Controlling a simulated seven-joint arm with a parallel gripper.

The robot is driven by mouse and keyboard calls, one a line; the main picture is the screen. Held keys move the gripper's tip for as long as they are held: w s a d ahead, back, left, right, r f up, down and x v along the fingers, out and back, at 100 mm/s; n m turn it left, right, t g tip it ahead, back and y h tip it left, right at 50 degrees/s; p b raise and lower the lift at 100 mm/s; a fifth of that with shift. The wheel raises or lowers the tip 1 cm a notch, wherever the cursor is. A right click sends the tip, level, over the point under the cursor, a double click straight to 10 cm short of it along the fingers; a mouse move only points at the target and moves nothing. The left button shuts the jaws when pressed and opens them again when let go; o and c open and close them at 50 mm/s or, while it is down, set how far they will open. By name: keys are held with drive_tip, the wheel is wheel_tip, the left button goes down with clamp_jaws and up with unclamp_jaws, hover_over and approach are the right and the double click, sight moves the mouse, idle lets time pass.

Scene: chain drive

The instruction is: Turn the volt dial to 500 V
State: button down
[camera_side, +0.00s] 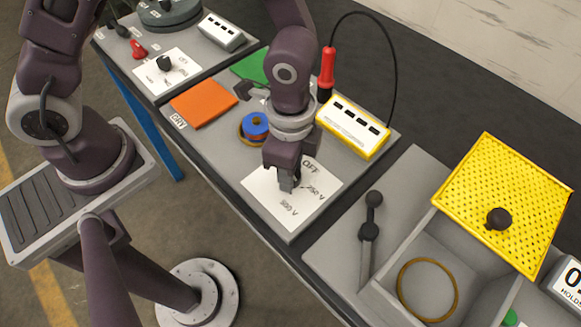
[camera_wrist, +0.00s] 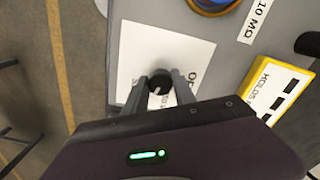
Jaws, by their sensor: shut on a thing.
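The volt dial shows as a black round knob (camera_wrist: 160,82) on a white card in the wrist view. The dial card (camera_side: 262,202) carries the marks OFF, 250 V and 500 V in the side view. My gripper (camera_side: 288,186) points down over the card, with its fingers at the knob. In the wrist view my gripper (camera_wrist: 159,88) has one finger on each side of the knob and is shut on it. The side view hides the knob behind the fingers. Where the dial's pointer stands cannot be made out.
A yellow meter (camera_side: 352,126) with a red probe (camera_side: 326,70) stands behind the card. A blue spool (camera_side: 255,124) and an orange pad (camera_side: 203,103) lie to the left. A grey bin with a raised yellow perforated lid (camera_side: 503,190) and a black-knobbed lever (camera_side: 368,232) stand right.

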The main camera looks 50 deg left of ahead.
drive_tip(key=m, duration=0.5)
drive_tip(key=shift+w+m, duration=0.1)
drive_tip(key=shift+m, duration=0.6)
drive_tip(key=c, duration=1)
unclamp_jaws()
drive_tip(key=shift+c, duration=0.2)
drive_tip(key=shift+r, duration=0.1)
wheel_tip(320, 180, up, 7)
drive_tip(key=shift+f, duration=0.1)
